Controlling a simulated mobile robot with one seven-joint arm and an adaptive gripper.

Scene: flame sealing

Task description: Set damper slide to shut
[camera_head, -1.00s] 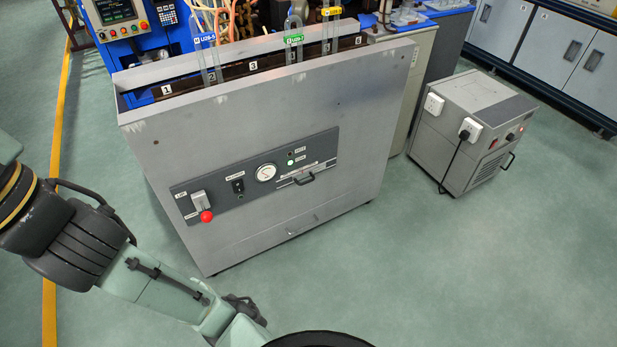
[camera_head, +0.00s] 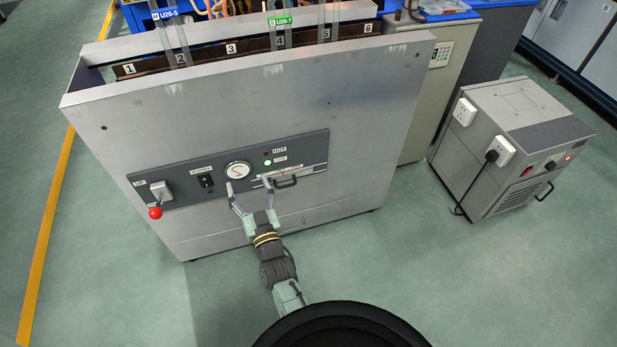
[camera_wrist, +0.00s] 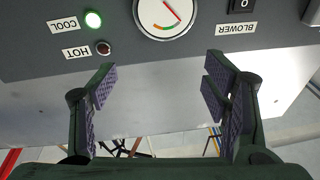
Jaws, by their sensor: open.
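The damper slide's black handle (camera_head: 286,183) sits on a slotted strip at the right part of the dark control panel (camera_head: 222,182). It shows toward the left half of the strip; its end labels are too small to read. My gripper (camera_head: 249,190) is open and empty in front of the panel, its fingers spread below the round gauge and just left of the handle. The right fingertip appears close to the handle; contact cannot be told. In the wrist view, my gripper (camera_wrist: 160,88) is open with nothing between its fingers, and the handle is out of view.
The panel also has a red-knobbed lever (camera_head: 155,212), a blower switch (camera_head: 206,181), a gauge (camera_head: 238,170) and a lit green COOL lamp (camera_head: 268,162). Glass tubes stand in numbered slots on top. A grey unit (camera_head: 510,145) stands at the right. Floor in front is free.

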